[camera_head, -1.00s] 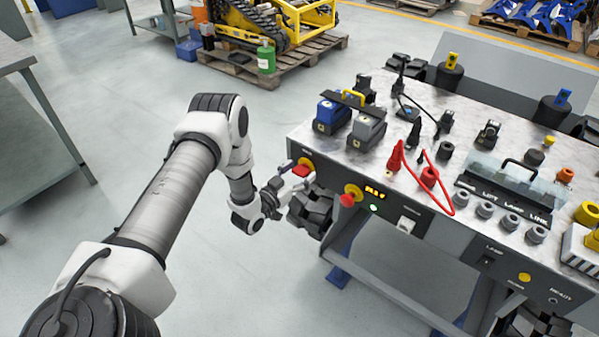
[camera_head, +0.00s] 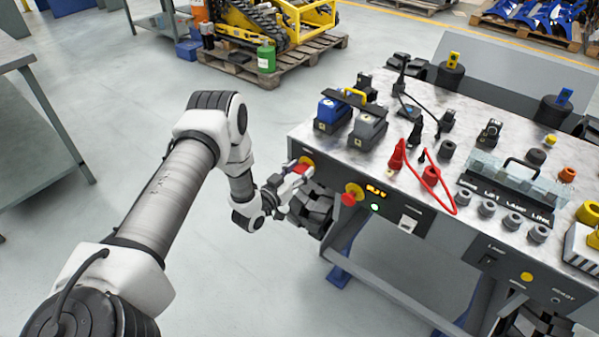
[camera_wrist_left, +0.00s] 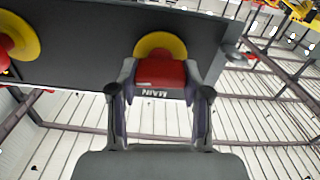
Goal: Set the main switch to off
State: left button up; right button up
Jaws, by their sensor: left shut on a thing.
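The main switch is a red handle on a yellow round plate on the bench's dark front panel. In the left wrist view the red main switch (camera_wrist_left: 160,72) sits between the fingers of my left gripper (camera_wrist_left: 160,85), which is shut on it. My right gripper is not clearly in view.
A red knob on a yellow plate (camera_head: 349,196) is close to the right of the switch. A lit display (camera_head: 376,191) and green light are beside it. Battery-like blocks (camera_head: 333,113), red leads (camera_head: 397,158) and terminals stand on the bench top (camera_head: 310,136).

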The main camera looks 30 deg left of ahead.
pick_arm(q)
jog(key=n+b, duration=0.2)
jog(key=n, duration=0.2)
jog(key=shift+f+b, duration=0.2)
jog(key=shift+b, duration=0.1)
jog(key=n+b, duration=0.3)
jog(key=n, duration=0.1)
jog(key=shift+a+n, duration=0.15)
jog(key=shift+n, duration=0.15)
jog(key=n+b, duration=0.4)
jog(key=n, duration=0.1)
jog(key=shift+f, duration=0.15)
jog(key=shift+n+b, duration=0.85)
jog(key=shift+n, duration=0.65)
jog(key=o, duration=1.2)
jog(key=shift+w, duration=0.1)
jog(key=shift+c, duration=0.2)
